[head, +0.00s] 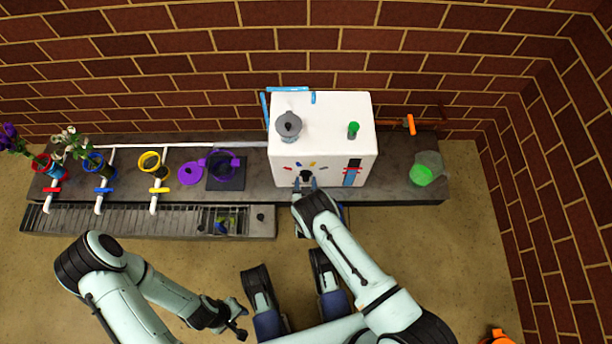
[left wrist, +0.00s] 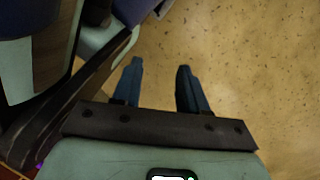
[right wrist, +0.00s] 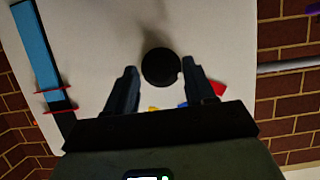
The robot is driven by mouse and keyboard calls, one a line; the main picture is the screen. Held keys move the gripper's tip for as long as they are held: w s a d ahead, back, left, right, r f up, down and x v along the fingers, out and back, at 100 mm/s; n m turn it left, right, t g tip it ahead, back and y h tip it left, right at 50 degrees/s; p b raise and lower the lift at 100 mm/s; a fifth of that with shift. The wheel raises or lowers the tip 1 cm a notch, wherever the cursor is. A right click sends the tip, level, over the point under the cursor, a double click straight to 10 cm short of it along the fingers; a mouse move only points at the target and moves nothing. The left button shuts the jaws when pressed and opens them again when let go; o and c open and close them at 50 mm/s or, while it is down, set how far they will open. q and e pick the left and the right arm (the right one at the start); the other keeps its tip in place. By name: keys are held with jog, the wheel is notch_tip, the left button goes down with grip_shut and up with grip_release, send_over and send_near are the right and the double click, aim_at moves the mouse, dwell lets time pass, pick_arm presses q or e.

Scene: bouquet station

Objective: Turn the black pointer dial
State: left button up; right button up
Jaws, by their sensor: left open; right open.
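The black pointer dial (head: 305,176) is on the front face of the white box (head: 335,110), with small coloured marks around it. In the right wrist view the dial (right wrist: 161,67) shows as a dark round knob. My right gripper (right wrist: 157,78) is open, with its fingertips at either side of the dial's lower part; I cannot tell whether they touch it. In the head view my right gripper (head: 305,185) hides part of the box front. My left gripper (head: 242,322) is open and empty over the floor, far from the box; it also shows in the left wrist view (left wrist: 160,70).
A blue strip gauge (head: 352,172) with red markers is right of the dial. A grey lidded pot (head: 289,125) and a green knob (head: 353,130) are on the box top. Flower cups and a purple container (head: 222,165) stand left; a green cup (head: 421,175) stands right.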

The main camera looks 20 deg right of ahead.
jog(key=shift+c, duration=0.3)
grip_shut()
